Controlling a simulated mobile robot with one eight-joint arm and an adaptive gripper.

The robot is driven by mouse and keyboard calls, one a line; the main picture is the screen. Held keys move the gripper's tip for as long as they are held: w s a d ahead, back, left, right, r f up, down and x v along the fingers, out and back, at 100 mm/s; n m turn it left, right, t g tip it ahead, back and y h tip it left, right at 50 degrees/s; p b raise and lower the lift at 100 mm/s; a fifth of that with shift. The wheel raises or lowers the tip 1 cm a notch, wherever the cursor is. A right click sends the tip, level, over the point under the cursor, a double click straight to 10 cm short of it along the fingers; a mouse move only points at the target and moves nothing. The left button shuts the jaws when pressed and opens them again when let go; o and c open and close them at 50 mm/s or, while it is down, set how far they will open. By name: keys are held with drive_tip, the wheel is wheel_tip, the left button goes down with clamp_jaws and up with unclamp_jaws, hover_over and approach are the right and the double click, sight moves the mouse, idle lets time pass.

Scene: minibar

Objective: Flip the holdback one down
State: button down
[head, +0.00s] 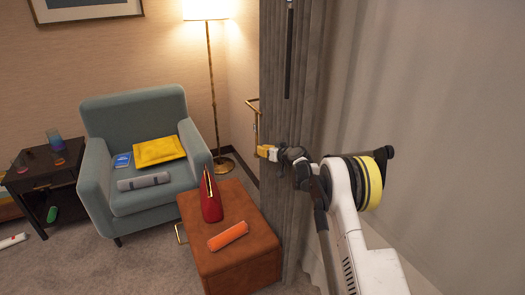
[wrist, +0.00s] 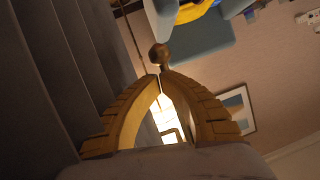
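The holdback (head: 255,122) is a thin brass bar with a bent top, in front of the wall at the left edge of the grey curtain. Its lower end meets my gripper (head: 262,152), which points left across the curtain. In the wrist view a round brass knob (wrist: 159,54) of the holdback sits right at the tips of my gripper (wrist: 161,76). The two yellow fingers are closed to a narrow gap and appear pinched on the holdback just behind the knob. The fingers hide the exact contact.
The grey curtain (head: 282,200) hangs beside my gripper. A brown ottoman (head: 240,265) with a red object and an orange roll stands below. A blue-green armchair (head: 135,110) and a floor lamp (head: 212,70) stand at the left. The wall runs behind the holdback.

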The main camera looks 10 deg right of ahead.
sight(257, 136)
wheel_tip(257, 136, up, 10)
idle(0.6)
